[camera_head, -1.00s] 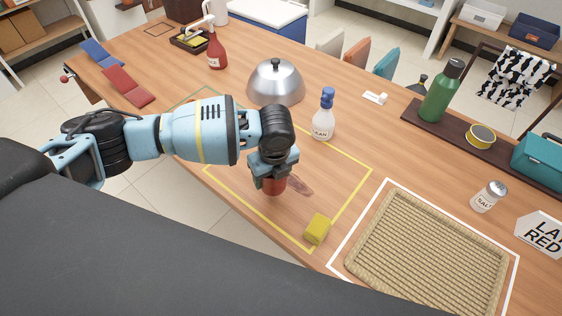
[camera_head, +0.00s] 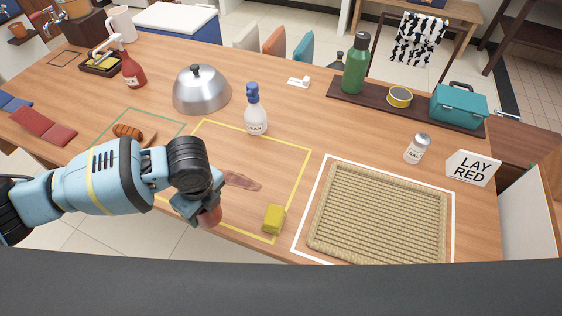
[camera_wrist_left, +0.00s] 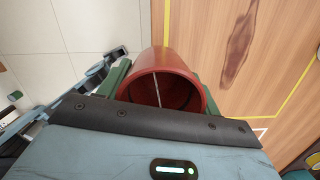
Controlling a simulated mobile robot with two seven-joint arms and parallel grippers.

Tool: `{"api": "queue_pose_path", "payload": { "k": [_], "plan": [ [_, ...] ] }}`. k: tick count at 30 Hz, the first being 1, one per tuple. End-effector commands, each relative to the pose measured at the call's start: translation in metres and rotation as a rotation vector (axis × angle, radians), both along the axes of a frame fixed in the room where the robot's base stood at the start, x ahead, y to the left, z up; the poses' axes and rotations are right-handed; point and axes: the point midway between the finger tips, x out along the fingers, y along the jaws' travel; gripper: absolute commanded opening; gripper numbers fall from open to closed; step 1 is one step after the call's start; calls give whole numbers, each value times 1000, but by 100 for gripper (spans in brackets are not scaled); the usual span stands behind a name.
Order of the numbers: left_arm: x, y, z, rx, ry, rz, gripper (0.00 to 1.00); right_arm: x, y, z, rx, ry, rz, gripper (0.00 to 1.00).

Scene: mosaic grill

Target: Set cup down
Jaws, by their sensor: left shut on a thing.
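A red cup (camera_head: 210,218) is held by my left gripper (camera_head: 203,207) near the table's front edge. In the left wrist view the cup (camera_wrist_left: 165,62) lies between the two green fingers of my left gripper (camera_wrist_left: 163,80), with its open mouth toward the camera and its inside looking empty. There, floor tiles show on its left and table wood on its right. I cannot tell whether its base touches the wood. In the head view the cup overlaps the front line of the yellow outline (camera_head: 296,190). My right gripper is not in view.
A yellow block (camera_head: 273,219) stands right of the cup, and a dark stain (camera_head: 241,181) lies behind it. A woven mat (camera_head: 378,213) is further right. A white bottle (camera_head: 256,118) and metal dome (camera_head: 202,92) stand behind. A sausage (camera_head: 127,131) lies left.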

Motion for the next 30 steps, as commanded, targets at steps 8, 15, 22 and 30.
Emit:
{"api": "queue_pose_path", "payload": {
  "k": [8, 15, 22, 30],
  "plan": [
    [3, 8, 32, -3, -3, 545, 37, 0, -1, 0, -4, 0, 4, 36],
    [2, 15, 61, -2, -3, 1043, 37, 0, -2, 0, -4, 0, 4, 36],
    [0, 23, 89, -1, -2, 1517, 37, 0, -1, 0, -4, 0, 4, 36],
    [-4, 29, 116, -2, 0, 1965, 37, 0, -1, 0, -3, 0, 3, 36]
  ]
}}
